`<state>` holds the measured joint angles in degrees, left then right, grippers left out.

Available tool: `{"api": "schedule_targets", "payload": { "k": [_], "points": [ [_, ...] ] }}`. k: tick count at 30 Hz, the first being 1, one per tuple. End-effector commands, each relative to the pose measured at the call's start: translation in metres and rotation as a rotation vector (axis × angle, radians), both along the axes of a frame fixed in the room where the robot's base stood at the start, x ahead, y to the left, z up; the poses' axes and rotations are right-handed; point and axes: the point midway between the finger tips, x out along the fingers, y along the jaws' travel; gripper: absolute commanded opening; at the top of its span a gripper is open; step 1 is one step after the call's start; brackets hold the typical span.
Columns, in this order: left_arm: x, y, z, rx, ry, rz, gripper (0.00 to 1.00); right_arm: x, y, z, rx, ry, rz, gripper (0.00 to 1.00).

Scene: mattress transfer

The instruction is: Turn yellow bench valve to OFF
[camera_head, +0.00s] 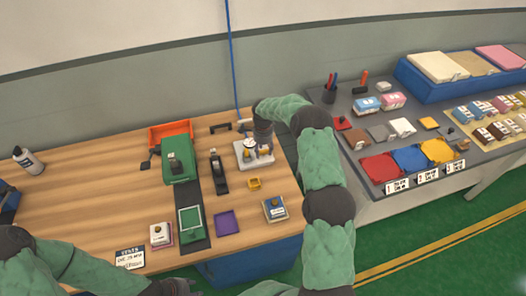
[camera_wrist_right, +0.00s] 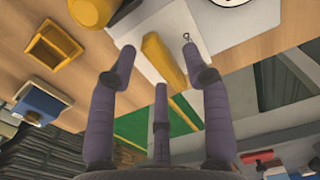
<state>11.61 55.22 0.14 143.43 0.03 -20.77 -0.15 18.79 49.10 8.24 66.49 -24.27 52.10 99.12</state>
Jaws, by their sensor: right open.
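The yellow valve (camera_head: 250,149) is on a small white base (camera_head: 243,163) at the back right of the wooden bench. In the right wrist view its yellow lever (camera_wrist_right: 163,65) lies between the spread fingers of my right gripper (camera_wrist_right: 158,60). My right gripper (camera_head: 263,138) is open and close above the valve, and partly hides it in the head view. I cannot tell whether a finger touches the lever. A round yellow part (camera_wrist_right: 93,10) shows at the wrist view's top edge. My left gripper (camera_head: 172,288) is at the bottom edge, mostly cut off.
A small yellow tray (camera_head: 255,183), a purple tray (camera_head: 229,222) and a boxed item (camera_head: 275,208) lie in front of the valve. A black tool (camera_head: 217,172) stands to its left. A blue cord (camera_head: 231,60) hangs behind. The left part of the bench (camera_head: 90,190) is largely clear.

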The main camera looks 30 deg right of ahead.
Motion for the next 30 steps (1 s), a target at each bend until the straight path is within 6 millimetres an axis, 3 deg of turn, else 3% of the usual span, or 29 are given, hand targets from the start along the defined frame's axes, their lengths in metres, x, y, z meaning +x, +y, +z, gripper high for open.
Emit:
{"api": "schedule_targets", "payload": {
  "k": [11,16,17,30],
  "points": [
    [0.0,0.0,-0.0005,0.0,0.0,0.0,0.4,0.0002,-0.0004,-0.0053,0.0,-0.001,0.0,0.49],
    [0.0001,0.0,-0.0005,0.0,0.0,0.0,0.4,0.0002,-0.0004,-0.0053,0.0,-0.001,0.0,0.04],
    [0.0001,0.0,-0.0005,0.0,0.0,0.0,0.4,0.0001,-0.0003,-0.0053,0.0,-0.001,0.0,0.0],
    [0.0,0.0,-0.0029,0.0,0.0,0.0,0.4,-0.0001,-0.0005,-0.0058,0.0,-0.001,0.059,0.0]
  ]
}}
